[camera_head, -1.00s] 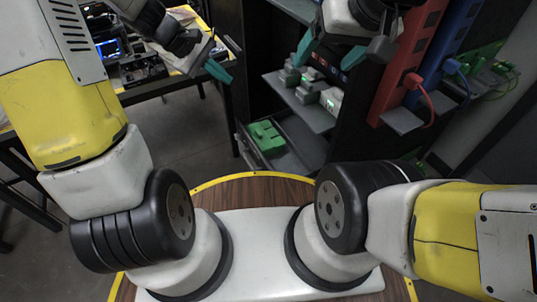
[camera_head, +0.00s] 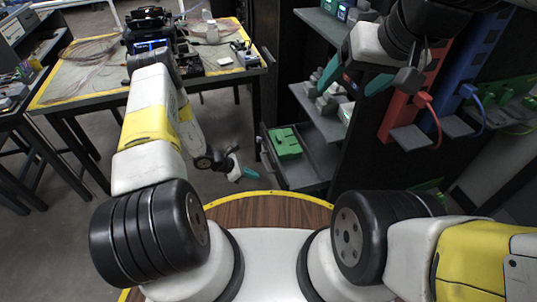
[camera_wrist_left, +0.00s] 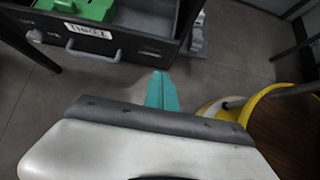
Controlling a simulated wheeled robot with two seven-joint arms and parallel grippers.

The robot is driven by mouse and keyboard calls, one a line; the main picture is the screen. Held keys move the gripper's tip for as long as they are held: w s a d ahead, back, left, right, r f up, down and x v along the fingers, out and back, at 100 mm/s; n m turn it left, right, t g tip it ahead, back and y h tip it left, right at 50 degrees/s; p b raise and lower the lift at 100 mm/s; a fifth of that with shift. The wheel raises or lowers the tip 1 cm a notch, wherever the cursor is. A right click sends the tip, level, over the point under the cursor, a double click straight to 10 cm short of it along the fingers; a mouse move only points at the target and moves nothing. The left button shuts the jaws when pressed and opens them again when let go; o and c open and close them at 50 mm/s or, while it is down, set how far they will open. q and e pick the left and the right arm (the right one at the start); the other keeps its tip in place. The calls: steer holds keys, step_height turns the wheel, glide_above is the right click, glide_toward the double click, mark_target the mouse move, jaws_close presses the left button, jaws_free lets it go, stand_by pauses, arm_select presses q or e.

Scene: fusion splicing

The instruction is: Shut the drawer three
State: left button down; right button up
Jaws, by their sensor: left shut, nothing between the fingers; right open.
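Drawer three (camera_head: 318,158) stands pulled out low in the dark cabinet, with a green object (camera_head: 285,143) inside. In the left wrist view, its dark front (camera_wrist_left: 125,46) carries a white label reading "THREE" (camera_wrist_left: 88,31) and a grey bar handle (camera_wrist_left: 93,53). My left gripper (camera_head: 246,173) is low, in front of and left of the drawer in the head view. Its teal fingers (camera_wrist_left: 162,91) are shut and empty, apart from the drawer front. My right gripper (camera_head: 353,81) is open and empty, higher up in front of the shelves.
A shelf with grey devices (camera_head: 327,104) is above the drawer. Red (camera_head: 410,90) and blue (camera_head: 468,75) panels with cables stand at right. A yellow-edged table (camera_head: 75,80) with equipment is at left. Grey floor (camera_head: 215,125) lies open between table and cabinet.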

mark_target(284, 181)
arm_select(q)
steer(key=x, duration=0.4)
steer(key=d+r+x, duration=0.1)
steer(key=x, duration=0.2)
steer(key=r+x, duration=0.1)
steer(key=x, duration=0.3)
steer(key=shift+w+d+f, duration=0.35)
steer(key=shift+w+d, duration=0.05)
steer(key=shift+d, duration=0.45)
